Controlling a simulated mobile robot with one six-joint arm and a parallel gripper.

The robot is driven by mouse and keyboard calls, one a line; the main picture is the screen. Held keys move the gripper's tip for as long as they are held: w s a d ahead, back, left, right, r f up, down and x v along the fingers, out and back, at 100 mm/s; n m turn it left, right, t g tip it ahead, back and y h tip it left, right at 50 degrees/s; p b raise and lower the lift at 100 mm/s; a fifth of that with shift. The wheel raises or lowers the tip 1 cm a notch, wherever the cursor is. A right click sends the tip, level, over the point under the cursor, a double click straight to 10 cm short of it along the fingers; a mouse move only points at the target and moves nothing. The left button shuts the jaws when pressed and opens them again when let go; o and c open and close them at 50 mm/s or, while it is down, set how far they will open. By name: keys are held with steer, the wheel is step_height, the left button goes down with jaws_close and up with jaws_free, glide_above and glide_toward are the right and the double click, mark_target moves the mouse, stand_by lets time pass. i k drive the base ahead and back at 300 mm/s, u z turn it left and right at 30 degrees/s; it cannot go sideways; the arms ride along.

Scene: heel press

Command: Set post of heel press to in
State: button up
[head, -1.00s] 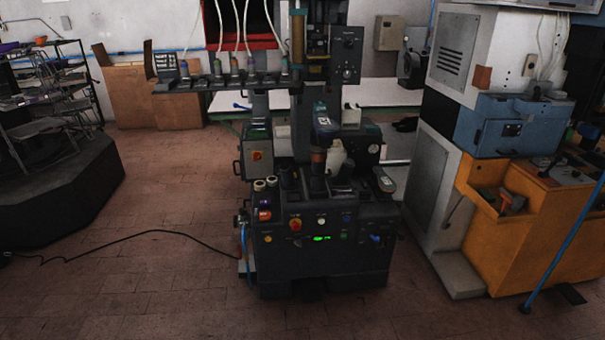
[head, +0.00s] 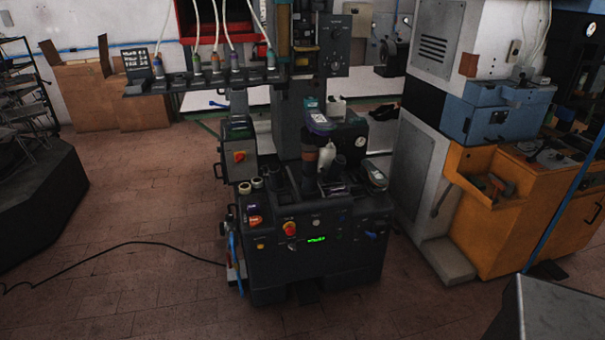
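The heel press (head: 314,240) is a dark machine standing on the tiled floor in the middle of the head view. Its upright column (head: 291,130) rises at the back. A short post (head: 310,168) with a brownish band stands on the deck, topped by a purple and teal piece (head: 318,123). I cannot tell whether the post is in or out. My gripper does not show.
An orange bench (head: 480,222) and a white and blue machine (head: 497,113) stand close on the right. A grey box-like shape (head: 555,308) cuts into the lower right corner. A black cable (head: 110,248) lies on the floor at left. The floor in front of the press is clear.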

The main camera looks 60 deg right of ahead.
mark_target(309, 188)
steer(key=z, duration=0.05)
steer(key=i, duration=0.7)
steer(key=z, duration=0.55)
steer(key=i, duration=0.6)
steer(key=z, duration=0.4)
